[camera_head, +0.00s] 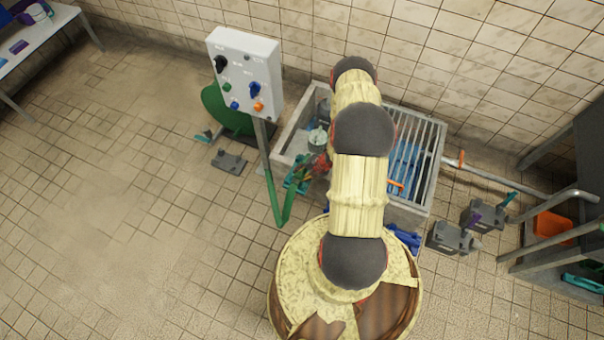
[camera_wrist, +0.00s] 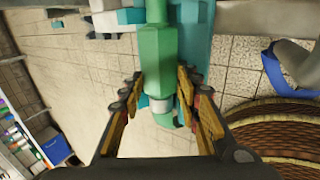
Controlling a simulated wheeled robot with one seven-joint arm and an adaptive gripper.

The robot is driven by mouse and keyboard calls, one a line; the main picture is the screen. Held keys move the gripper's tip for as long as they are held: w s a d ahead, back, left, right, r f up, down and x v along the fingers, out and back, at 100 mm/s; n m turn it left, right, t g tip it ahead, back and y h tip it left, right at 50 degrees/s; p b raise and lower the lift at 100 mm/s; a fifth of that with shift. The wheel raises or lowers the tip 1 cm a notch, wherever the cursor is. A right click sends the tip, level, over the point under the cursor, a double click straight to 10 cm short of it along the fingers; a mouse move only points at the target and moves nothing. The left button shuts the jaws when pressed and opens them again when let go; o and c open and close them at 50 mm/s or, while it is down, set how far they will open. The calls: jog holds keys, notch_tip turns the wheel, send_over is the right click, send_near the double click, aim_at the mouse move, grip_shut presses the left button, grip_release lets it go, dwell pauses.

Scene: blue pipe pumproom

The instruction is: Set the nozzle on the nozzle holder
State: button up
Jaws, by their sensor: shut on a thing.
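The green nozzle (camera_wrist: 157,50) lies between my gripper's fingers in the wrist view, with a pale collar and a bent green end toward the camera. My gripper (camera_wrist: 162,82) is shut on it. A teal part (camera_wrist: 196,45), which looks like the nozzle holder, stands right behind and beside the nozzle; I cannot tell whether they touch. In the head view my gripper (camera_head: 320,164) is at the left rim of the basin, partly hidden by my arm. A teal piece (camera_head: 297,174) shows there, and green hose (camera_head: 284,208) hangs below it.
A control box (camera_head: 246,72) on a post stands left of the concrete basin (camera_head: 289,146). A metal grate (camera_head: 420,140) covers the basin's right side. Grey pump-like units (camera_head: 450,238) and a metal bench (camera_head: 560,250) are at right. The left floor is mostly clear.

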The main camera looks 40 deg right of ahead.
jog(key=o, duration=1.4)
jog(key=shift+c, duration=0.2)
jog(key=shift+o, duration=0.2)
jog(key=v, duration=1.2)
